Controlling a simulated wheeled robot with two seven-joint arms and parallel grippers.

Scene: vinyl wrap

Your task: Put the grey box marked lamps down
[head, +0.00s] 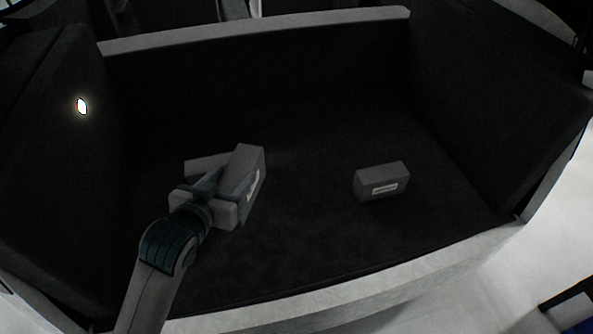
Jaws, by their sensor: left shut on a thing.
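My left gripper (226,188) comes in from the lower left and is shut on a grey box (247,171) with a pale label on its right-hand face. The box is tilted in the picture, and the gripper covers its lower left part. The label's print is too small to read, so I cannot tell that it says lamps. The box is over the dark floor of the boot-like bay (300,235); I cannot tell whether it touches the floor. My right gripper is not in view.
A second grey box (382,181) with a pale label stands on the bay floor to the right. Dark side walls rise left and right. A pale sill (400,282) runs along the front, and a grey ledge (255,29) along the back. Floor between the boxes is clear.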

